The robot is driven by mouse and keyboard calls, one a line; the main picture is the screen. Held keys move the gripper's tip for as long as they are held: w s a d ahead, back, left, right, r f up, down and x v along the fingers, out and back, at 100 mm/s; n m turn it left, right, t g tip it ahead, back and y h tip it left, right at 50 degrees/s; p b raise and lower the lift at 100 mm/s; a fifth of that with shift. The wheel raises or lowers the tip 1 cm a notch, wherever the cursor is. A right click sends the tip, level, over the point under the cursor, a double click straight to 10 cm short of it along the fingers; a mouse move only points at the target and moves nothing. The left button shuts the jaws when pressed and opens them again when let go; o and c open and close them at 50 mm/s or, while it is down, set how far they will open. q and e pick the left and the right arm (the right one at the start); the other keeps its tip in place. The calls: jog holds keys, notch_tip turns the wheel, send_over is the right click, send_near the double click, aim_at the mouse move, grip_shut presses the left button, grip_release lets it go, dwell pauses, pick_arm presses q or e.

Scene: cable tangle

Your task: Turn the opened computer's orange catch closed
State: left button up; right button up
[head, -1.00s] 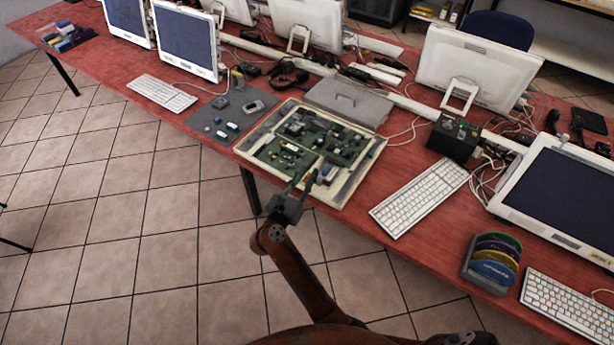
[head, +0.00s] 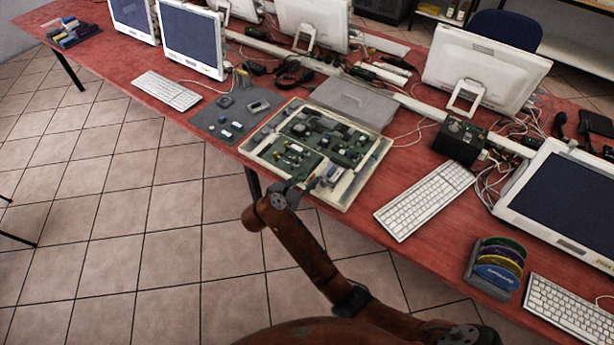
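The opened computer (head: 365,172) lies flat on the red table, a pale open case with green boards and small parts inside. My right gripper (head: 311,182) is over its front edge, with the fingers pointing in toward a blue and white part (head: 331,174) near the front right of the case. The fingers are small and dark against the boards, so I cannot tell whether they are open or touch anything. I cannot make out the orange catch; it may be hidden by the gripper or too small. My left gripper is not in view.
A grey cover (head: 350,103) lies behind the case. A grey mat (head: 228,118) with small parts is to its left. A white keyboard (head: 425,200) and a black box (head: 460,139) are to its right. A rack of coloured discs (head: 497,265) stands near the front edge.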

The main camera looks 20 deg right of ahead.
jog(key=shift+w+d+f, duration=0.15)
jog(key=shift+w+d, duration=0.05)
jog(key=shift+d, duration=0.1)
jog(key=shift+a, duration=0.1)
jog(key=shift+a, duration=0.1)
jog(key=shift+c, duration=0.3)
grip_shut()
jog(key=shift+w, duration=0.1)
